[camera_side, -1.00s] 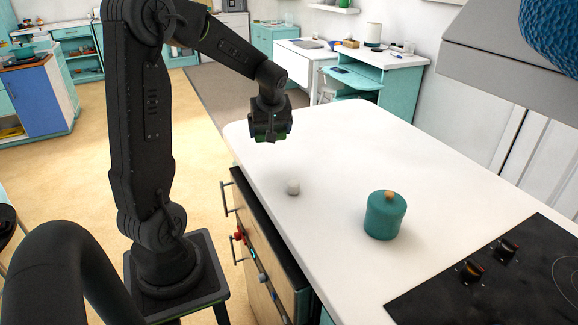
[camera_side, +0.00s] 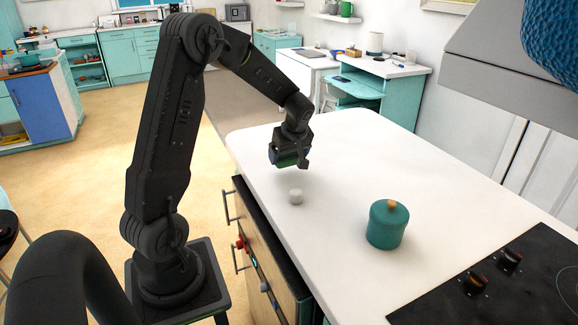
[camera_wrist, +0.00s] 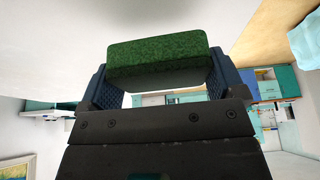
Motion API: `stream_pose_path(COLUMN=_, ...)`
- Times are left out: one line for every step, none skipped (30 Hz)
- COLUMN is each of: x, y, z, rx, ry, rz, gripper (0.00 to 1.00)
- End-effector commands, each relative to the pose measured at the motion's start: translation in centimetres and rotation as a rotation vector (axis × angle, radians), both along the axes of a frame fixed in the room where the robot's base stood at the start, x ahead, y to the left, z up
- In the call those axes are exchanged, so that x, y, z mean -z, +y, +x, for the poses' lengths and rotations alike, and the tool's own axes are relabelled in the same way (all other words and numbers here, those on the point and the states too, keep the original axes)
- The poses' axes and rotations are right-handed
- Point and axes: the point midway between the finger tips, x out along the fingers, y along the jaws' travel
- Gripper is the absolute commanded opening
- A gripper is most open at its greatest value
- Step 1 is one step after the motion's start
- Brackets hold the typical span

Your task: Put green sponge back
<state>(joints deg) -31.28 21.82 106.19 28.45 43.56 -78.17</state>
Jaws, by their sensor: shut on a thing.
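The green sponge (camera_wrist: 158,57) is a dark green block. In the wrist view it lies between the two blue finger pads of my gripper (camera_wrist: 160,80), which is shut on it. In the side view my gripper (camera_side: 290,155) is above the white countertop, behind the small white cylinder. Only a dark green edge of the sponge (camera_side: 287,161) shows there, under the fingers. The sponge appears clear of the counter.
A black cooktop (camera_side: 500,285) is at the front right. The white countertop (camera_side: 400,165) is otherwise clear.

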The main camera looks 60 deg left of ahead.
Motion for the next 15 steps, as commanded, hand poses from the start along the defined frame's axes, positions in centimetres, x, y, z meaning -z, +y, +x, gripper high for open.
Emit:
stream_pose_path(x=0.2, y=-0.1, z=0.1, rx=0.001, ry=0.0, rz=0.0, gripper=0.67)
stream_pose_path(x=0.3, y=-0.1, z=0.2, rx=0.001, ry=0.001, rz=0.0, gripper=0.67)
stream_pose_path(x=0.6, y=-0.1, z=0.2, rx=0.001, ry=0.002, rz=0.0, gripper=0.67)
stream_pose_path(x=0.9, y=-0.1, z=0.2, rx=0.001, ry=0.002, rz=-0.001, gripper=0.67)
stream_pose_path(x=1.3, y=-0.1, z=0.1, rx=0.001, ry=0.003, rz=-0.001, gripper=0.67)
stream_pose_path(x=1.8, y=-0.1, z=0.1, rx=0.001, ry=0.005, rz=-0.001, gripper=0.67)
stream_pose_path(x=2.3, y=-0.1, z=0.1, rx=0.002, ry=0.004, rz=-0.002, gripper=0.67)
stream_pose_path(x=2.8, y=-0.1, z=0.1, rx=0.002, ry=0.004, rz=-0.002, gripper=0.67)
stream_pose_path(x=3.4, y=-0.1, z=0.1, rx=0.001, ry=0.005, rz=-0.002, gripper=0.67)
stream_pose_path(x=3.7, y=-0.1, z=0.1, rx=0.002, ry=0.003, rz=-0.001, gripper=0.67)
stream_pose_path(x=4.0, y=-0.1, z=0.1, rx=0.002, ry=0.003, rz=-0.001, gripper=0.67)
stream_pose_path(x=4.1, y=-0.1, z=0.1, rx=0.001, ry=0.002, rz=-0.001, gripper=0.67)
stream_pose_path(x=4.2, y=-0.1, z=0.1, rx=0.001, ry=0.001, rz=0.0, gripper=0.67)
stream_pose_path(x=4.2, y=-0.1, z=0.1, rx=0.001, ry=0.0, rz=0.0, gripper=0.67)
stream_pose_path(x=4.1, y=-0.1, z=0.1, rx=0.001, ry=0.0, rz=0.0, gripper=0.67)
